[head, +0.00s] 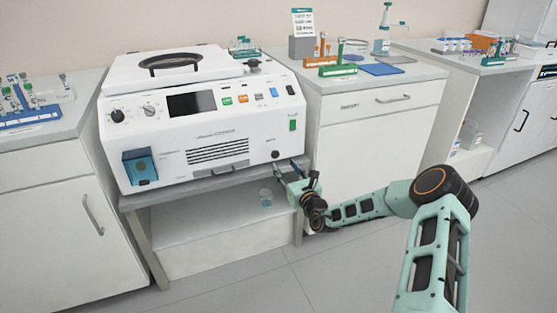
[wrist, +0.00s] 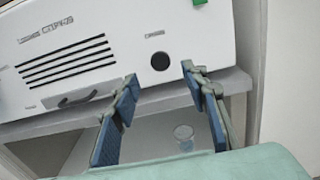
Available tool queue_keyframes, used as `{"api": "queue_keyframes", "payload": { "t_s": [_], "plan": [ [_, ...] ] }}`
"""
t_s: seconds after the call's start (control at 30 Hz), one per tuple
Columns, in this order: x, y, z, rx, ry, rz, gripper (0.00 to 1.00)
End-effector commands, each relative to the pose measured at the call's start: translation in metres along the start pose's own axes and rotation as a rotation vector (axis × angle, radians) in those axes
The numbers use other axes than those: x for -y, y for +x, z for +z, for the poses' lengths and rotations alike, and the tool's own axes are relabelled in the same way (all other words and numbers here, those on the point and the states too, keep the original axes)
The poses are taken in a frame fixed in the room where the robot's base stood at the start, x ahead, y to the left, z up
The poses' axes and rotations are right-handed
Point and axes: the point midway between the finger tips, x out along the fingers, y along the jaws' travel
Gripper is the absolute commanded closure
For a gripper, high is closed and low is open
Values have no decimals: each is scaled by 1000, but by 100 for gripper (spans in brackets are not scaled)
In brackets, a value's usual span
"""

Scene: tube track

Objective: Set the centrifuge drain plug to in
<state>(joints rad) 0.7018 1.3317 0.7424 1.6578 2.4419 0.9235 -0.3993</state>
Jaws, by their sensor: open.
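The white centrifuge (head: 205,125) stands on a grey bench in the head view. A round black drain plug (head: 275,154) is low on the right of its front face. In the wrist view the drain plug (wrist: 160,61) shows as a dark disc; I cannot tell how far it sticks out. My gripper (head: 291,170) is open and empty, just in front of and slightly below the plug. In the wrist view my gripper (wrist: 159,74) has its blue-padded fingers spread to either side of the plug, apart from it.
A drawer-like handle (wrist: 76,99) and vent slots are left of the plug. The bench edge (wrist: 160,103) runs just below it. A small clear beaker (head: 265,197) stands on the lower shelf. A white cabinet (head: 365,145) stands close on the right.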

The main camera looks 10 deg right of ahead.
Motion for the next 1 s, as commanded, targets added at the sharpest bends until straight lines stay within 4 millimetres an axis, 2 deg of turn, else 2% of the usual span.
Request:
{"api": "queue_keyframes", "payload": {
  "t_s": [0.2,0.4,0.6,0.87,1.0],
  "plan": [
    [-1,40,-3,2,-2,1,59],
    [-1,64,-2,2,-2,2,59],
    [0,74,-1,0,-2,2,59],
    [0,75,0,0,-2,2,59],
    [0,75,0,0,-2,2,72]
  ]
}}
